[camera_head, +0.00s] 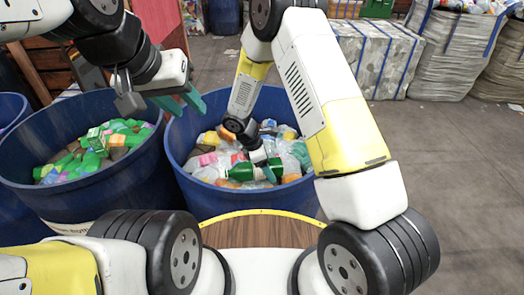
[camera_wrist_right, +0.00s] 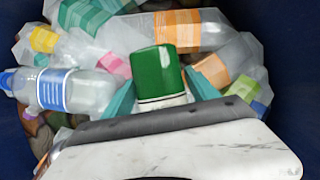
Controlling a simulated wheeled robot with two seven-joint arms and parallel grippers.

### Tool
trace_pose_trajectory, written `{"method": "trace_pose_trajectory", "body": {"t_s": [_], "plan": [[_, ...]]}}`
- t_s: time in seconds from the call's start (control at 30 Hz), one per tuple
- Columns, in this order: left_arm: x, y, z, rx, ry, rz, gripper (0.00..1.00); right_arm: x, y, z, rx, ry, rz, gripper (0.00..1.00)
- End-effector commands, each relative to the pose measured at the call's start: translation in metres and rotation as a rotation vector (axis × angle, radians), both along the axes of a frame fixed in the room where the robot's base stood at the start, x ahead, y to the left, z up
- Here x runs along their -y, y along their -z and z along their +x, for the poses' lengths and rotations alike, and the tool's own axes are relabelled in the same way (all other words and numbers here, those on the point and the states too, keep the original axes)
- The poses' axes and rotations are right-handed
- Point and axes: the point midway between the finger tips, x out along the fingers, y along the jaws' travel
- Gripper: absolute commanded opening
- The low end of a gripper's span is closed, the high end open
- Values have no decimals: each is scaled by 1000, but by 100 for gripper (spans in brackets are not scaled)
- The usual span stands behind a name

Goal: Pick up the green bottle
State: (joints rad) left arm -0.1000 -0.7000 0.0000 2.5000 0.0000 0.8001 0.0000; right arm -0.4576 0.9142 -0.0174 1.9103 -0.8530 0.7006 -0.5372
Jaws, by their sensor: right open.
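The green bottle (camera_head: 242,172) lies among other bottles inside the middle blue barrel. In the right wrist view a green bottle part (camera_wrist_right: 154,70) with a white band sits between the two teal fingers of my right gripper (camera_wrist_right: 160,92). That gripper is open around it; whether the fingers touch it I cannot tell. In the head view my right gripper (camera_head: 266,170) reaches down into the barrel, beside the green bottle and partly hidden. My left gripper (camera_head: 181,105) is above the gap between the two barrels, with its teal fingers apart and empty.
The middle blue barrel (camera_head: 189,196) holds clear bottles and orange pieces. The left blue barrel (camera_head: 100,198) holds green items. Wrapped bales (camera_head: 375,60) stand at the back right. Open floor (camera_head: 455,150) lies to the right.

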Motion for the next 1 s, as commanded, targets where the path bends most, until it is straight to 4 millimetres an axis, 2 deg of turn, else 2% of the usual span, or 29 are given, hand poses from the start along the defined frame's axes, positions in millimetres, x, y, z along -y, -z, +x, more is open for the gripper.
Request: {"method": "trace_pose_trajectory", "body": {"t_s": [0.4, 0.6, 0.67, 0.87, 1.0], "plan": [[0, 0, 0, 0, 0, 0, 36, 0, 3, 0, 0, 0, 0, 68], [0, 0, 0, 0, 0, 0, 36, 0, 3, 0, 0, 1, 1, 29], [0, 0, 0, 0, 0, 0, 36, 0, 3, 0, 0, 0, 1, 18], [0, 0, 0, 0, 0, 0, 36, 0, 2, 0, 0, 0, 1, 18], [0, 0, 0, 0, 0, 0, 36, -1, -8, 1, 2, 0, 2, 18]]}}
